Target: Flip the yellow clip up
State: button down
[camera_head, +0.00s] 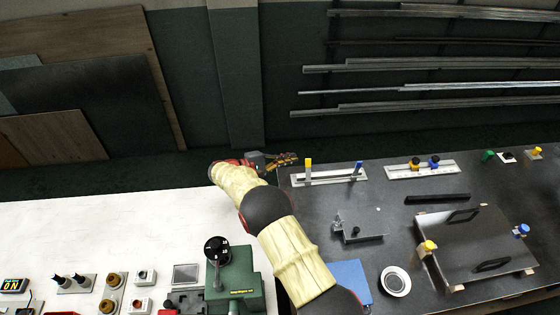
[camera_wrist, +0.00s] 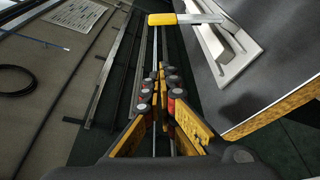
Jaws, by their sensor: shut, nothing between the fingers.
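A yellow clip (camera_head: 308,165) stands up from the left end of a pale metal plate at the left of the dark table. In the wrist view the yellow clip (camera_wrist: 185,19) is a yellow-sleeved lever joined to the plate (camera_wrist: 232,50), just beyond my fingertips. My gripper (camera_head: 287,160) is left of and close to the yellow clip, beyond the table's back left corner. In the wrist view my gripper (camera_wrist: 161,72) is shut and empty. I see a gap between the fingertips and the clip; contact is not visible.
A blue clip (camera_head: 358,167) stands at the plate's right end. A second plate (camera_head: 440,168) carries a yellow and a blue knob. A panel with handles (camera_head: 475,250), a black bar (camera_head: 437,198) and a white bowl (camera_head: 395,281) occupy the table. A white bench (camera_head: 100,225) lies left.

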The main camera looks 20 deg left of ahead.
aim_at(307, 160)
jog(key=x, duration=0.3)
jog(key=shift+w+d+f, duration=0.1)
jog(key=shift+w+d, duration=0.15)
jog(key=shift+d, duration=0.05)
jog(key=s, duration=0.1)
jog(key=s+r, duration=0.1)
jog(key=shift+s+d+r, duration=0.25)
jog(key=shift+s+d, duration=0.1)
jog(key=shift+s, duration=0.05)
jog(key=shift+s+d+r, duration=0.2)
jog(key=shift+s+d, duration=0.05)
jog(key=shift+s, duration=0.1)
jog(key=shift+s+b, duration=0.1)
jog(key=shift+b, duration=0.3)
jog(key=shift+s+r+m, duration=0.1)
jog(key=shift+m, duration=0.2)
jog(key=shift+s+d+r+b, duration=0.1)
jog(key=shift+b, duration=0.4)
jog(key=s+m+b, duration=0.1)
jog(key=b, duration=0.1)
jog(key=s+d+r+m+t+b, duration=0.1)
jog(key=m+b, duration=0.1)
jog(key=shift+m+h, duration=0.3)
jog(key=shift+s+r+t, duration=0.15)
jog(key=shift+t, duration=0.15)
jog(key=shift+s+d+r+b, duration=0.15)
jog(key=shift+s+d+b, duration=0.05)
jog(key=shift+s+b, duration=0.15)
